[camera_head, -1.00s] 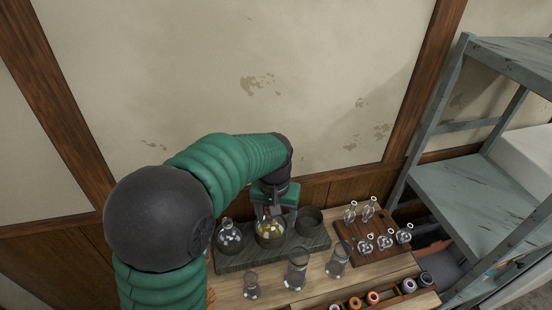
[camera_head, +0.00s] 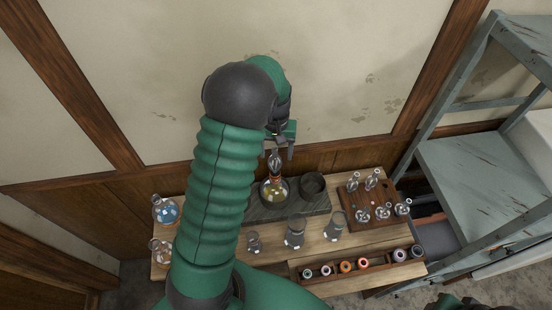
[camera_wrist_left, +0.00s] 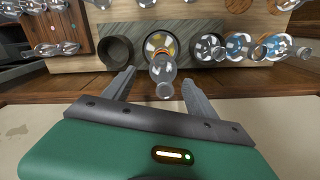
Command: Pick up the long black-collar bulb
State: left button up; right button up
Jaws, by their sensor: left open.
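Several clear glass bulbs (camera_head: 382,213) stand on a brown wooden board at the right of the bench in the head view. Their collar colours are too small to tell, so I cannot pick out the long black-collar one. My left gripper (camera_head: 278,151) is open and empty above a round flask with yellowish contents (camera_head: 273,190). A glass bulb-like piece (camera_head: 275,164) stands upright on that flask's neck, just below the fingers. In the left wrist view this glass piece (camera_wrist_left: 162,76) shows between and beyond the open fingers (camera_wrist_left: 157,88). A dark green part of mine shows at the bottom right; its jaws are hidden.
A dark slab (camera_head: 314,206) holds the flask and an empty dark ring (camera_head: 312,185). Clear beakers (camera_head: 295,232) stand in front. A wooden box (camera_head: 378,281) holds coloured rings. Blue-filled glassware (camera_head: 165,211) stands at the left. A grey shelf (camera_head: 470,170) rises at the right.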

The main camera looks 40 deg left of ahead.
pick_arm(q)
jog(key=shift+s+d+f+p, duration=0.15)
jog(key=shift+s+f, duration=0.1)
jog(key=shift+f, duration=0.25)
jog(key=shift+s+a+f+p, duration=0.1)
jog(key=shift+s+f+p, duration=0.1)
jog(key=shift+f, duration=0.3)
jog(key=shift+s+d+f, duration=0.15)
jog(key=shift+s, duration=0.1)
jog(key=shift+w+f, duration=0.15)
jog(key=shift+w, duration=0.2)
jog(key=c, duration=0.8)
jog(key=shift+s, duration=0.1)
jog(key=c, duration=0.4)
jog(key=shift+s, duration=0.1)
pick_arm(e)
jog(key=shift+s+d+r, duration=0.1)
jog(key=shift+s+r, duration=0.15)
jog(key=shift+r, duration=0.2)
jog(key=shift+s+d+r, duration=0.1)
jog(key=shift+s+r, duration=0.15)
jog(key=shift+r, duration=0.2)
